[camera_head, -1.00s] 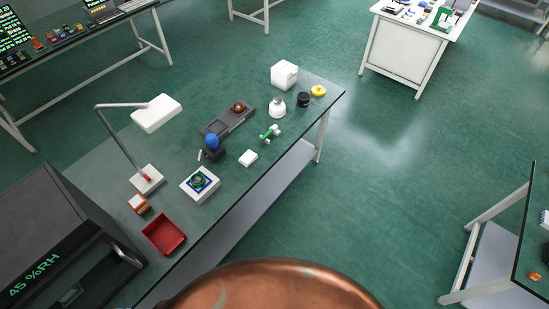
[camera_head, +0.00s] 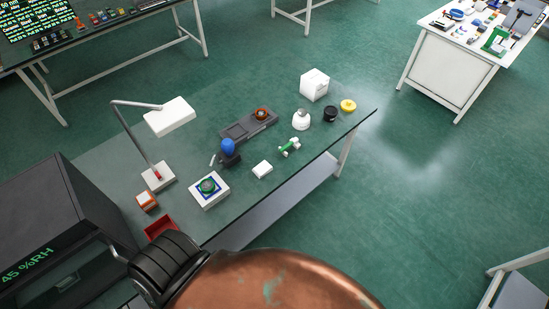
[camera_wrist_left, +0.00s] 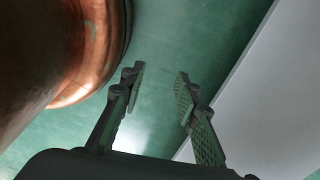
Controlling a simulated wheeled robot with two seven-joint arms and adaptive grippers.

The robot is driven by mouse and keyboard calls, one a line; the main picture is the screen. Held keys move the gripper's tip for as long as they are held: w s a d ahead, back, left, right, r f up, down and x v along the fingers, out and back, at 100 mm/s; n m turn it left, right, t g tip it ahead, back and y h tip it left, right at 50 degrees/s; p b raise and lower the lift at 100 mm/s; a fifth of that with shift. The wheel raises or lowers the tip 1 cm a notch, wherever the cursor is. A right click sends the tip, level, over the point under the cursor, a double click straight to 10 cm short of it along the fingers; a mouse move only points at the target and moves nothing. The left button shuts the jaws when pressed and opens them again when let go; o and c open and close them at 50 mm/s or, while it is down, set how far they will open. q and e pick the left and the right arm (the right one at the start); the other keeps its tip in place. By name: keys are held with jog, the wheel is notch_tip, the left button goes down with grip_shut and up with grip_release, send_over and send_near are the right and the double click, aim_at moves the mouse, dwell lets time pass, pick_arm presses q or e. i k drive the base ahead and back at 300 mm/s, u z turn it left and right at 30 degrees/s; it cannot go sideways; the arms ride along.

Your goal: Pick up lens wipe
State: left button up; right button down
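A small white flat packet (camera_head: 262,169) lies on the dark green bench top (camera_head: 105,155) near its front edge. It looks most like the lens wipe, but I cannot read any label. It lies apart from the things around it. My left gripper (camera_wrist_left: 160,78) shows in the left wrist view with its two dark fingers apart and nothing between them. Green floor and a pale grey surface show beyond it. In the head view its fingers are hidden; a copper part and a dark ribbed part of mine show at the bottom. My right gripper is not in view.
Near the packet are a green-and-white piece (camera_head: 289,147), a blue-topped dark stand (camera_head: 229,150) and a white square device (camera_head: 209,189). A lamp (camera_head: 170,117), a red tray (camera_head: 160,226), partly covered, and a dark humidity cabinet (camera_head: 60,230) stand left. A white box (camera_head: 314,85) stands far right.

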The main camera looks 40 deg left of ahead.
aim_at(264, 167)
jog(key=i, duration=2.5)
jog(key=u, duration=2.75)
